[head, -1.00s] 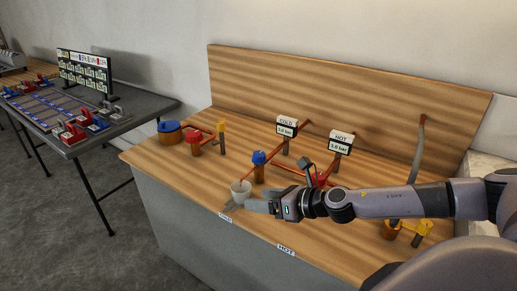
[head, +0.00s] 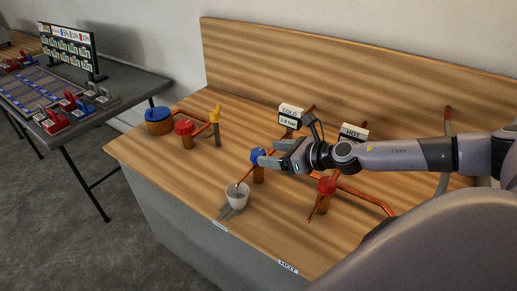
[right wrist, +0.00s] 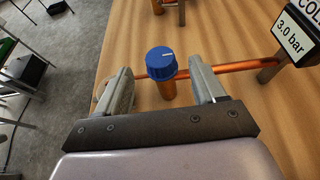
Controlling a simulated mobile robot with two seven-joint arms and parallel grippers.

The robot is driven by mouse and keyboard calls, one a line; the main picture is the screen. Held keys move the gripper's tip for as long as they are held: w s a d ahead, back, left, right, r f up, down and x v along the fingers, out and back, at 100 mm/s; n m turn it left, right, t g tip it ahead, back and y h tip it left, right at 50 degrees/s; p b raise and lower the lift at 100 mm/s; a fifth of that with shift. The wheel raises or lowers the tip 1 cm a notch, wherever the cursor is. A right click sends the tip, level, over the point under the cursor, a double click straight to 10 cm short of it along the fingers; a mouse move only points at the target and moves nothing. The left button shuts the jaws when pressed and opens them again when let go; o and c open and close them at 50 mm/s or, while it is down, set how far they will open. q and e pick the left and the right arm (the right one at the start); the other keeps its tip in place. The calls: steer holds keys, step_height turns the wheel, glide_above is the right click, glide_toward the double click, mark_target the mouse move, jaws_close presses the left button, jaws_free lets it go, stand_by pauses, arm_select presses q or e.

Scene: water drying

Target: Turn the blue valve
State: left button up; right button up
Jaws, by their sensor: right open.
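The blue valve (head: 256,155) is a round knob with a white mark, on an upright copper-coloured pipe on the wooden bench. In the right wrist view the blue valve (right wrist: 161,62) stands between the two fingers, with a gap showing on each side. My right gripper (head: 268,160) is open and reaches in from the right, its fingertips at the knob, partly overlapping it. The right gripper (right wrist: 160,68) holds nothing. Whether it touches the knob at the far side cannot be told. My left gripper is not in view.
A red valve (head: 327,186) is to the right, beneath my arm. Another red valve (head: 184,127) and a blue-topped pot (head: 158,121) are at left. COLD (head: 290,117) and HOT (head: 354,133) gauges stand behind.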

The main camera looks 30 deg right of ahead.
mark_target(261, 152)
steer(key=shift+p+x, duration=0.35)
steer(key=shift+x, duration=2.45)
steer(key=shift+a, duration=0.1)
steer(key=c, duration=1)
